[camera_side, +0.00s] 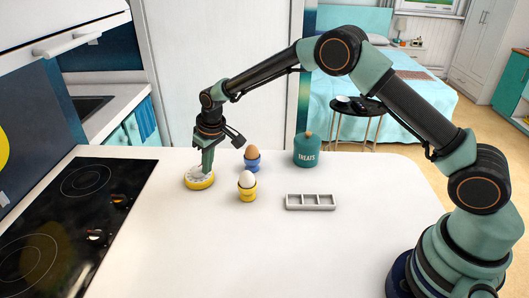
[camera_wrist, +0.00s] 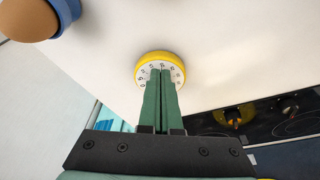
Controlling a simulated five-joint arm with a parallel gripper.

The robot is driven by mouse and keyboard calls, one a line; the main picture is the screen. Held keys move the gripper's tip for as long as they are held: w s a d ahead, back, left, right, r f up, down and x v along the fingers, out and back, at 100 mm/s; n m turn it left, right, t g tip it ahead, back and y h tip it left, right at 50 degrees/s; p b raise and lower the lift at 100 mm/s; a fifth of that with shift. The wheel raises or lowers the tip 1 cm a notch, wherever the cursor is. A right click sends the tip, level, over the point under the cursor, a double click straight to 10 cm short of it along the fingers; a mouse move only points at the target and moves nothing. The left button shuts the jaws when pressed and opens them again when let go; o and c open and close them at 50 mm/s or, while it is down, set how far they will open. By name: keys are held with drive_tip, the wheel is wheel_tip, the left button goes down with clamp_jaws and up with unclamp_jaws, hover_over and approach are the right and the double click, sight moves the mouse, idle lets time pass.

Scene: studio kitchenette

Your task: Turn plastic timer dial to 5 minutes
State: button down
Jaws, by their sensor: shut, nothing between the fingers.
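The timer (camera_side: 199,183) is a round yellow piece with a white numbered face, lying on the white counter near the stove. In the wrist view the timer (camera_wrist: 139,72) shows small dark numbers around its upper face. My gripper (camera_side: 206,172) points down over the timer, its green fingers shut together with nothing between them. In the wrist view the fingertips of my gripper (camera_wrist: 161,72) overlap the timer's face and hide its centre and lower part. I cannot tell whether they touch the dial, or which number it is set to.
A brown egg (camera_side: 252,152) in a blue cup and a white egg (camera_side: 247,179) in a yellow cup stand close right of the timer. A teal treats jar (camera_side: 306,152) and a grey tray (camera_side: 310,202) are farther right. The black stove (camera_side: 75,220) lies left. The front counter is clear.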

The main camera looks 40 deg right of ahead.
drive_tip(key=shift+f, duration=0.4)
drive_tip(key=shift+w+a, duration=0.2)
drive_tip(key=shift+w, duration=0.1)
idle(0.8)
drive_tip(key=shift+s+d, duration=0.1)
drive_tip(key=shift+s, duration=0.3)
drive_tip(key=shift+r, duration=3)
drive_tip(key=shift+r, duration=0.1)
